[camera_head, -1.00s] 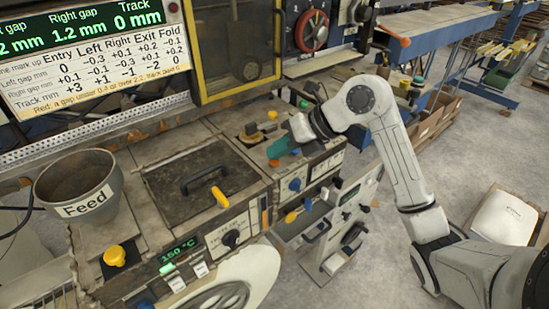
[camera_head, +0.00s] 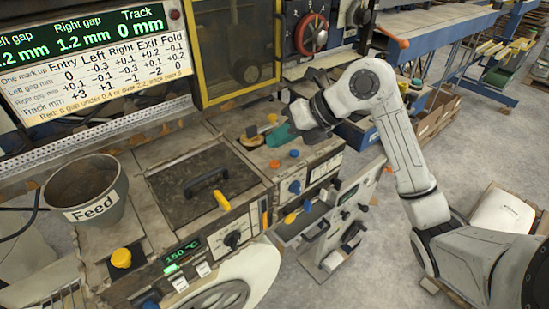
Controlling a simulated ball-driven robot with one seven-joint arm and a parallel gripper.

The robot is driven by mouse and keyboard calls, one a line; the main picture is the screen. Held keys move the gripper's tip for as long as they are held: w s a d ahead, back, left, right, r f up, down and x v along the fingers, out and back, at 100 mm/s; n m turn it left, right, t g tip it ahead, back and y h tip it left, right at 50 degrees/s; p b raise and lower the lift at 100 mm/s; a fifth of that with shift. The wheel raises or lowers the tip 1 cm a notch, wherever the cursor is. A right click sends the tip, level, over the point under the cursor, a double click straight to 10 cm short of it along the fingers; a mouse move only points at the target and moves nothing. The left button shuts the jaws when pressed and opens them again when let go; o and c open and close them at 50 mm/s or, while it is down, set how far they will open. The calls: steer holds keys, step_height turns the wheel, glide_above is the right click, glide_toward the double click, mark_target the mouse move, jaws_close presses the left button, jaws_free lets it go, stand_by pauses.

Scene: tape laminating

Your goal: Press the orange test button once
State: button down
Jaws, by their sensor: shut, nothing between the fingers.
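A small orange button (camera_head: 274,163) stands on the top of the control panel, with a blue button (camera_head: 294,153) to its right. I cannot read a label on it. My gripper (camera_head: 275,136), with teal fingers, is shut and empty. In the picture it is just above the orange button, apart from it, with the fingertips pointing left. How high the fingertips are over the panel is hard to tell.
Another orange-yellow knob (camera_head: 272,117) is behind my gripper. A yellow-handled lid (camera_head: 185,185), a grey Feed hopper (camera_head: 87,190) and a yellow button (camera_head: 121,258) are to the left. A yellow-framed guard (camera_head: 235,50) stands behind.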

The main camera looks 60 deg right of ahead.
steer(key=shift+r+p, duration=0.45)
steer(key=shift+r, duration=0.7)
